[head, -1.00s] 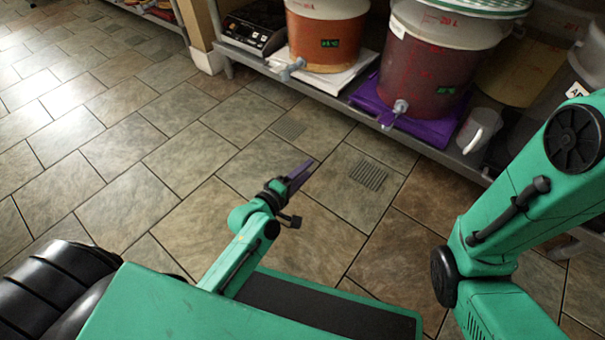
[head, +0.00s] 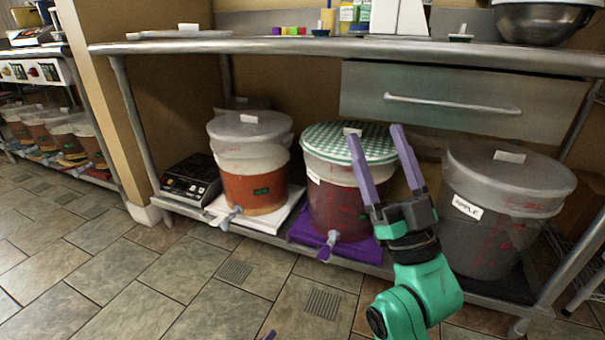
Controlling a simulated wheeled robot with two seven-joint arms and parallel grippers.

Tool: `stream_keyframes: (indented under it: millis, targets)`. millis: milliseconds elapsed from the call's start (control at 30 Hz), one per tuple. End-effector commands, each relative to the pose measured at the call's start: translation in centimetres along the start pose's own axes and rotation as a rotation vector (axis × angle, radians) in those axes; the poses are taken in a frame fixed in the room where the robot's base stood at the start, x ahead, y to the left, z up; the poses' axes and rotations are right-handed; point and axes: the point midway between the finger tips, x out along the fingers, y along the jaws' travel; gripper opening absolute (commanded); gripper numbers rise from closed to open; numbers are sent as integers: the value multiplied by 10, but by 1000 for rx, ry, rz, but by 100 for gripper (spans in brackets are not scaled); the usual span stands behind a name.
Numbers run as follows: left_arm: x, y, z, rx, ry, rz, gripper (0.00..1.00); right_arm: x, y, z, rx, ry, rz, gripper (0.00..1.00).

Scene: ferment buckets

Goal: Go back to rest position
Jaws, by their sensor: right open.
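My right gripper (head: 376,134) is raised in front of the shelf unit, its two purple fingers spread open and pointing up. Nothing is between the fingers. In the picture it overlaps the right side of the cloth-covered bucket (head: 334,203) and hides part of the shelf behind. Only a purple tip of my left gripper (head: 270,335) shows at the bottom edge; its jaws cannot be judged.
A metal counter (head: 330,55) with a drawer (head: 450,106) stands ahead. On its lower shelf are an orange-filled bucket (head: 253,188), a dark bucket labelled "APPLE" (head: 490,240) and a black hot plate (head: 190,180). The tiled floor (head: 120,280) at left is clear.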

Motion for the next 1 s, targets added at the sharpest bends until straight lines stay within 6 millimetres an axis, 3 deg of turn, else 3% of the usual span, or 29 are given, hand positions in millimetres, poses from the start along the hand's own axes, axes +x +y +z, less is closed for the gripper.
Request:
stream_keyframes:
  millis: [33,133,200,333,467,600,633,667,867,1000]
  targets:
    - [-13,18,-1,71,-18,-7,47,-14,-1,38,41,-155,17,83]
    - [-31,35,6,223,-51,-14,47,-74,-13,110,122,-442,45,83]
    - [-42,45,12,319,-72,-15,47,-124,-26,146,176,-621,62,83]
    - [-58,60,20,462,-104,-13,47,-213,-54,181,264,-888,84,83]
    - [-71,73,25,572,-127,-6,47,-288,-82,189,337,-1093,100,83]
    - [-84,86,29,673,-150,1,47,-360,-112,180,408,-1285,113,83]
    - [-87,89,28,691,-159,-4,47,-368,-115,176,413,-1318,115,83]
    - [-91,88,24,700,-182,-30,47,-362,-109,172,391,-1339,115,83]
    - [-117,56,16,754,-324,-182,47,-392,-85,158,296,-1531,126,83]
    - [-154,34,5,783,-449,-312,47,-418,-62,130,227,-1700,145,83]
